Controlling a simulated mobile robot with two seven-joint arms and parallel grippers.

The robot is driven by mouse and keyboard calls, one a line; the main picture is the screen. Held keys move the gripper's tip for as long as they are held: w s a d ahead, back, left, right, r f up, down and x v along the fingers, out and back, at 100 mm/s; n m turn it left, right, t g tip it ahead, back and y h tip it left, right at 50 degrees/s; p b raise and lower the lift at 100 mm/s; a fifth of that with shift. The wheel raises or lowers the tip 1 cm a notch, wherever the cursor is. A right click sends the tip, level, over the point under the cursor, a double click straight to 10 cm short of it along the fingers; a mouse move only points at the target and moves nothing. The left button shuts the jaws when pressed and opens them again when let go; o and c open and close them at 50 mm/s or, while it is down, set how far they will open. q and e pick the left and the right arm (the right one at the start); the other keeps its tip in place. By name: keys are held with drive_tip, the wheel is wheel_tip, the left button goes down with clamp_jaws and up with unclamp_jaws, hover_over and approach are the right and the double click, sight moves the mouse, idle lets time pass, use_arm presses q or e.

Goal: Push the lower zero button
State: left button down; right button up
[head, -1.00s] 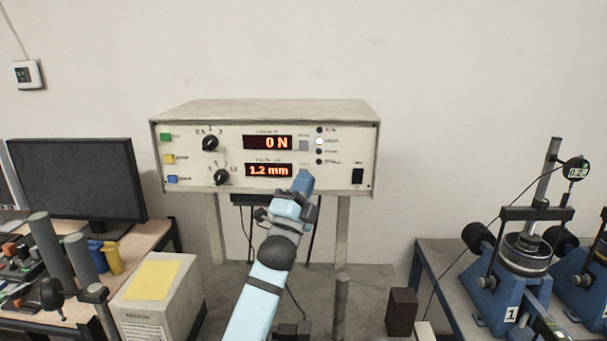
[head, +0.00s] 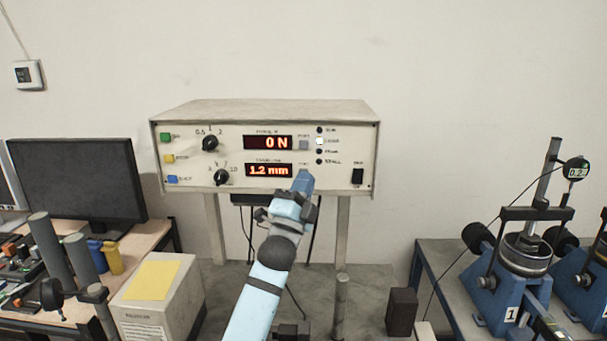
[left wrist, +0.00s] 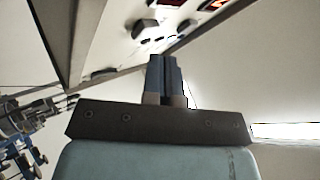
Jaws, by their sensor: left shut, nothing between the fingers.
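The control box (head: 264,150) has a cream front panel with two red displays. The upper display (head: 268,142) reads 0 N and the lower display (head: 268,170) reads 1.2 mm. A grey upper button (head: 303,145) shows beside the upper display. The lower zero button's place, right of the lower display, is covered by my left gripper (head: 304,181), so I cannot see the button or tell whether the tips touch it. In the left wrist view the left fingers (left wrist: 166,78) are together and empty, pointing at the panel (left wrist: 120,35). My right gripper is not in view.
A monitor (head: 80,180) and a box with a yellow note (head: 152,280) stand left. Blue test rigs (head: 515,280) stand right.

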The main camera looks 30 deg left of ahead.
use_arm(q)
drive_tip(key=shift+w+a, duration=0.1)
idle(0.6)
drive_tip(key=shift+w+a, duration=0.15)
drive_tip(key=shift+w, duration=0.1)
drive_tip(key=shift+w+a, duration=0.15)
drive_tip(key=shift+w, duration=0.15)
idle(0.6)
idle(0.3)
drive_tip(key=shift+s+d, duration=0.4)
drive_tip(key=shift+s, duration=0.25)
drive_tip(key=s+d, duration=0.1)
drive_tip(key=s, duration=0.2)
drive_tip(key=s+d, duration=0.1)
drive_tip(key=shift+s+d, duration=0.15)
drive_tip(key=shift+d, duration=0.15)
drive_tip(key=shift+f, duration=0.15)
idle(0.6)
